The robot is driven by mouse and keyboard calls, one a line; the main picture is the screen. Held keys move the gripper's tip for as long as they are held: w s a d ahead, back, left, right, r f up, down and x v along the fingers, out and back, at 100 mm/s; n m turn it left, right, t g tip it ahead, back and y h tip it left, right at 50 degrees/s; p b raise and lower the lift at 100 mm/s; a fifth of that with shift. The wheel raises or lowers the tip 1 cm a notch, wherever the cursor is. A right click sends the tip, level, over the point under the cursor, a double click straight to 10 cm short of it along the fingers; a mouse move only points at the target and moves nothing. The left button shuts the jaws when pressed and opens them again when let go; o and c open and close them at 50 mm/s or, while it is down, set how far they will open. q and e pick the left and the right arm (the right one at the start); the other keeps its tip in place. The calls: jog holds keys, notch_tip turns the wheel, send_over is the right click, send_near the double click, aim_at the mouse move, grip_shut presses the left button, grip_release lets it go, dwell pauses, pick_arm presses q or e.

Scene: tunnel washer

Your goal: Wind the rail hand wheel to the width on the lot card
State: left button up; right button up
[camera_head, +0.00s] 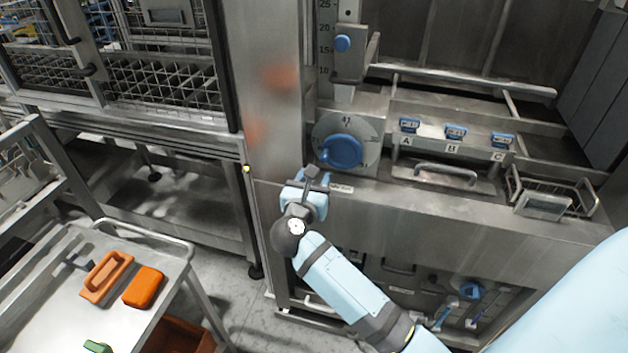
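A round blue hand wheel or knob (341,151) sits on a grey dial plate (327,127) on the steel machine front; small marks at the top of the plate are too small to read surely. My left gripper is out of view. I cannot make out a lot card.
Blue-topped clips (456,132) stand above labels A, B and C. A handled drawer (445,175) and wire basket (553,195) lie right of the wheel. A cart (65,295) with orange items (143,287) is at lower left. Wire cages (160,80) stand at upper left.

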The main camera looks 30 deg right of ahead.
aim_at(322, 161)
jog(key=shift+x, duration=3.85)
jog(key=shift+w+d+b, duration=0.35)
jog(key=shift+w+d, duration=0.1)
jog(key=shift+d, duration=0.05)
jog(key=shift+r, duration=0.1)
jog(key=shift+c, duration=0.4)
jog(key=c, duration=0.6)
